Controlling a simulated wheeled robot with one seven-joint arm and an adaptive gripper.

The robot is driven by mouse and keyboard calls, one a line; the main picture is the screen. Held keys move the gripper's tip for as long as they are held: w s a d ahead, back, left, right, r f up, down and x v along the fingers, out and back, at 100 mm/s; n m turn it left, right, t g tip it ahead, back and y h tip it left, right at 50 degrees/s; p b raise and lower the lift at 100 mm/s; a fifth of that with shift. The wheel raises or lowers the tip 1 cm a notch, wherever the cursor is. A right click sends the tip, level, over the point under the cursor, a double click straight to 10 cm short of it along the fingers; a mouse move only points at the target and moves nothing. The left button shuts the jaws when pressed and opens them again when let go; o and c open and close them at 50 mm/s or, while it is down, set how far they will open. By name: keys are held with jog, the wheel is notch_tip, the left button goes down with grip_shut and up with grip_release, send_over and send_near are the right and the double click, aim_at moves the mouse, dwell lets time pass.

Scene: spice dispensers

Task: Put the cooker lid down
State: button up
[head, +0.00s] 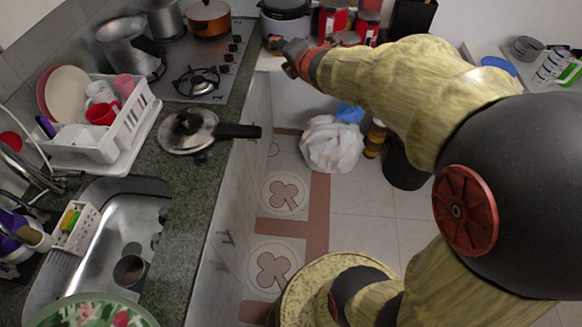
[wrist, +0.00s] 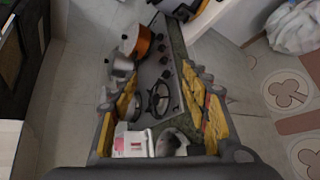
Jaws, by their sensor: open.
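The white dish rack (head: 128,122) stands left of the lid. The stove (head: 205,72) is behind it, with an orange pot (head: 209,20) and a silver pot (head: 127,48). The sink (head: 120,245) is in front. A narrow strip of counter (head: 185,190) beside the sink is clear.

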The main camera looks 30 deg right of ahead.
jog(key=s+a+f+m+g, duration=0.1)
jog(key=s+a+m, duration=0.4)
jog(key=s, duration=0.5)
jog(key=s+a+f+m+g+y, duration=0.1)
jog(key=s+a+m+g, duration=0.3)
jog(key=s+m, duration=0.5)
jog(key=s+a+f+m+g, duration=0.2)
jog(key=s+a+m, duration=0.4)
jog(key=s, duration=0.6)
jog(key=shift+s+a+m+y, duration=0.25)
jog(key=shift+a+m+y, duration=0.15)
jog(key=shift+m, duration=0.6)
jog(key=shift+d, duration=0.1)
